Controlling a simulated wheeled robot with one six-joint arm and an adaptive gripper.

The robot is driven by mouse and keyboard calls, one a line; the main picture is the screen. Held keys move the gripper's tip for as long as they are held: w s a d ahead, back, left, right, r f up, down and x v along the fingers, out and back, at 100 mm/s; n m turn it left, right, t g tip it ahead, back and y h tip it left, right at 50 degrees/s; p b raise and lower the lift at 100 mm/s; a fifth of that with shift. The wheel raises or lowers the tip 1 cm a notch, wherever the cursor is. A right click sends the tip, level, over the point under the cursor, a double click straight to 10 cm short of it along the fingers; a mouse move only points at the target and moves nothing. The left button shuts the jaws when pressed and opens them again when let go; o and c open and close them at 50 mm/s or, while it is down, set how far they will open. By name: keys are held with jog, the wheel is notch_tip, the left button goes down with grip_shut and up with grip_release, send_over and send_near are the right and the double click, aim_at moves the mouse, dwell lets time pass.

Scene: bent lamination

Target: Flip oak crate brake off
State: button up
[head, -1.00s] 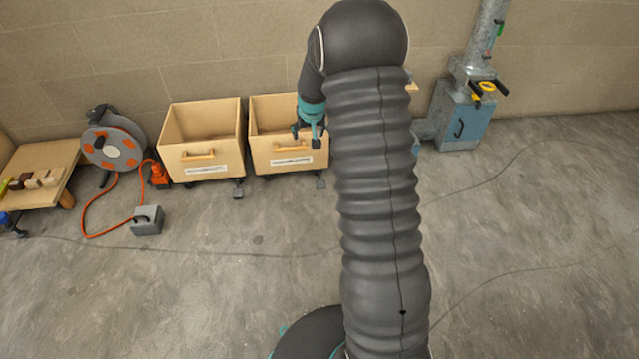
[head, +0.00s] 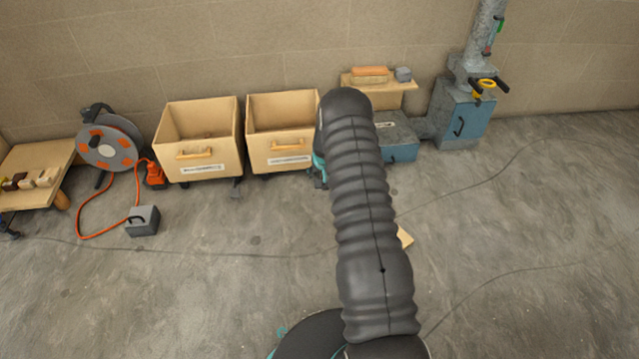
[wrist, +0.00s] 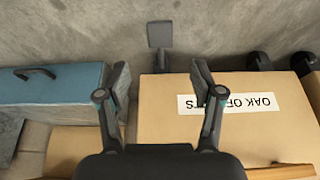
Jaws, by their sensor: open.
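The oak crate (head: 282,137) is the right of two wooden crates by the wall. In the wrist view the oak crate (wrist: 225,130) appears upside down, its white label (wrist: 243,102) partly hidden by a finger. A grey brake pedal (wrist: 159,34) on a short stem sticks out from under the crate's edge. My gripper (wrist: 160,76) is open and empty, its fingers either side of the pedal's stem in the picture, with the pedal pad beyond the tips. Contact cannot be told. In the head view my gripper (head: 320,172) is mostly hidden behind my arm, at the crate's lower right corner.
The left crate (head: 197,143) has its own pedal (head: 236,190). A blue-fronted box (head: 401,153) stands just right of the oak crate. Dark casters (wrist: 259,61) sit under the crate. A cable reel (head: 108,145) and grey box (head: 143,219) are at left. Floor in front is mostly clear.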

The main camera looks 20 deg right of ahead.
aim_at(319, 183)
jog(key=b+x, duration=0.1)
jog(key=x, duration=0.8)
jog(key=shift+w+f, duration=0.1)
grip_shut()
